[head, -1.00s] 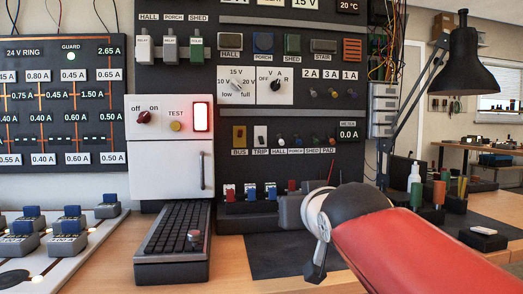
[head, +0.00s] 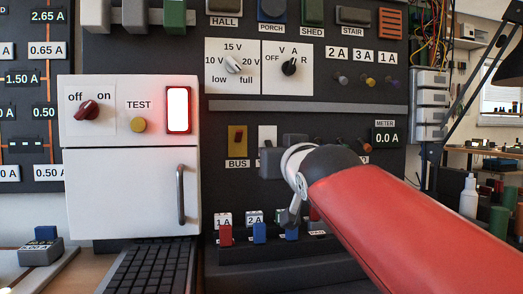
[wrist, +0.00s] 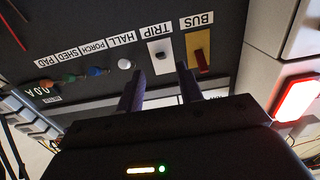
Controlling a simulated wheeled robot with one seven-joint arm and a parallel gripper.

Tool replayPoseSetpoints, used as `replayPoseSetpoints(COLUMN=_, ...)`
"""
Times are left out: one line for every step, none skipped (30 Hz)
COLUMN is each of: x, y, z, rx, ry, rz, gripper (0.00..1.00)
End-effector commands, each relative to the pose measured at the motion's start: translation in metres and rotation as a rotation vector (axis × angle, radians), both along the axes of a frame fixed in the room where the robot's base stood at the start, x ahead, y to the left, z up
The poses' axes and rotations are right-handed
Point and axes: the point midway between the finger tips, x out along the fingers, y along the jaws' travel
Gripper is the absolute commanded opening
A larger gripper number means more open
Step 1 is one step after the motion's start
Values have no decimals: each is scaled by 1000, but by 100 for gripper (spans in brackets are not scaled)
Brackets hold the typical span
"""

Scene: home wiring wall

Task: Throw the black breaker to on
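The black breaker (wrist: 160,56) is a small black lever on a white plate labelled TRIP, in the wrist view, which is turned nearly upside down. Whether the lever is up or down I cannot tell. In the head view its white plate (head: 267,133) shows only at the top; my gripper hides the lever. My gripper (wrist: 160,70) is open and empty, with its two dark fingers apart and the TRIP plate showing between their tips. Contact with the lever is not visible. In the head view my gripper (head: 269,160) is in front of the panel just below that plate.
The yellow BUS plate with a red lever (wrist: 200,60) is beside the TRIP plate. Coloured HALL, PORCH, SHED and PAD toggles lie on the other side. A white box with a handle (head: 130,190) and a lit red-framed lamp (head: 178,110) stands left.

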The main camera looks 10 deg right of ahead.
Motion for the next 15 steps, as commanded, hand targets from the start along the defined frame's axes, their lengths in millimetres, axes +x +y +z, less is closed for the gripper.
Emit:
replayPoseSetpoints(x=0, y=0, z=1, rx=0, ry=-1, rz=0, gripper=36)
replayPoseSetpoints(x=0, y=0, z=0, rx=0, ry=-1, rz=0, gripper=36)
replayPoseSetpoints(x=2, y=0, z=0, rx=0, ry=0, rz=0, gripper=36)
replayPoseSetpoints(x=4, y=0, z=0, rx=0, ry=1, rz=0, gripper=36)
replayPoseSetpoints(x=7, y=0, z=0, rx=0, ry=2, rz=0, gripper=36)
replayPoseSetpoints(x=12, y=0, z=0, rx=0, ry=2, rz=0, gripper=36)
replayPoseSetpoints(x=16, y=0, z=0, rx=0, ry=2, rz=0, gripper=36)
replayPoseSetpoints(x=21, y=0, z=0, rx=0, ry=2, rz=0, gripper=36)
replayPoseSetpoints(x=27, y=0, z=0, rx=0, ry=2, rz=1, gripper=36)
replayPoseSetpoints(x=33, y=1, z=0, rx=0, ry=3, rz=1, gripper=36)
replayPoseSetpoints(x=38, y=1, z=0, rx=0, ry=3, rz=1, gripper=36)
replayPoseSetpoints(x=45, y=0, z=0, rx=0, ry=3, rz=0, gripper=36)
replayPoseSetpoints(x=49, y=0, z=0, rx=0, ry=3, rz=0, gripper=36)
replayPoseSetpoints(x=54, y=0, z=0, rx=0, ry=2, rz=0, gripper=36)
replayPoseSetpoints(x=59, y=0, z=1, rx=0, ry=2, rz=0, gripper=36)
